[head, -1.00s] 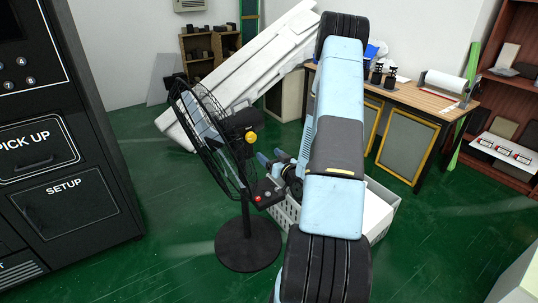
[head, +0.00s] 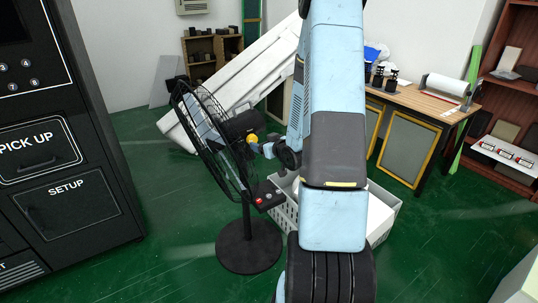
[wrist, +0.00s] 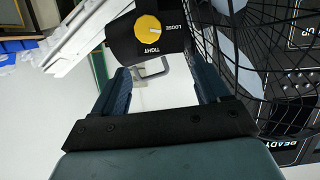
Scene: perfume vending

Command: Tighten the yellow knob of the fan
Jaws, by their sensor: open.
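The black fan (head: 212,135) stands on a round base, with its wire cage facing left. Its yellow knob (head: 252,139) sits on the back of the black motor housing. In the wrist view the knob (wrist: 148,30) is round, with a light mark on its face and the words TIGHT and LOOSE around it. My gripper (head: 265,149) is just right of the knob in the head view, largely hidden by my arm. In the wrist view my gripper (wrist: 162,76) is open and empty; the knob shows ahead between the finger lines, apart from the fingertips.
The fan's wire cage (wrist: 265,70) is close to my right finger in the wrist view. A control box with a red button (head: 267,195) is on the fan pole. A white crate (head: 287,215) stands behind it. The black vending machine (head: 65,150) is at left, with open floor between.

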